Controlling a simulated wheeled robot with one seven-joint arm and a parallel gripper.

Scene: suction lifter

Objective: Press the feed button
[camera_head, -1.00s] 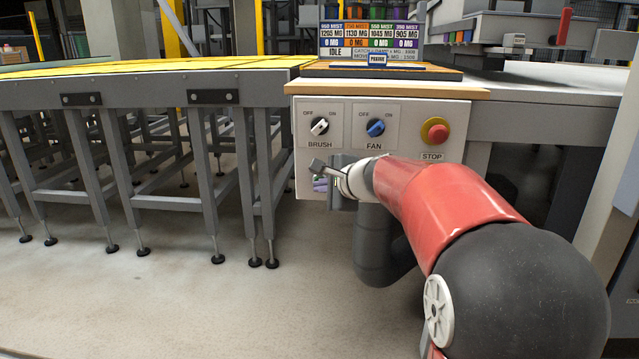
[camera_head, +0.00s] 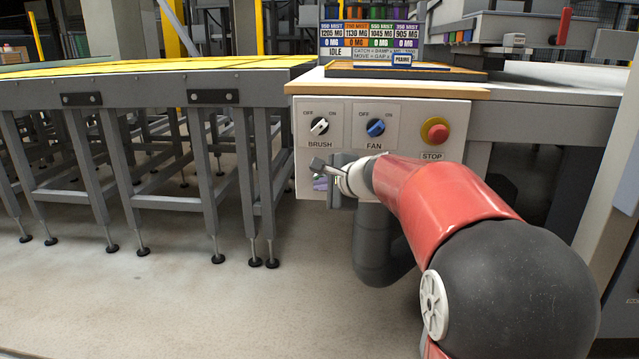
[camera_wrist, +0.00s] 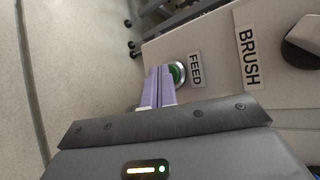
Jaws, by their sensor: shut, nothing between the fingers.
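The feed button shows in the wrist view as a green button (camera_wrist: 179,74) in a silver ring, beside the FEED label (camera_wrist: 195,69) on the pale control panel (camera_head: 342,145). My gripper (camera_wrist: 160,71) is shut and empty, its purple fingers side by side. The fingertips overlap the button's left edge in the wrist view; whether they touch it I cannot tell. In the head view my gripper (camera_head: 320,184) is low at the panel, below the brush knob (camera_head: 320,126), and the feed button is hidden behind it.
The blue fan knob (camera_head: 376,128) and red stop button (camera_head: 436,132) are on the same panel, above my arm. A grey conveyor table (camera_head: 150,88) stands to the left. A wooden-topped tray (camera_head: 440,72) lies on the counter above the panel.

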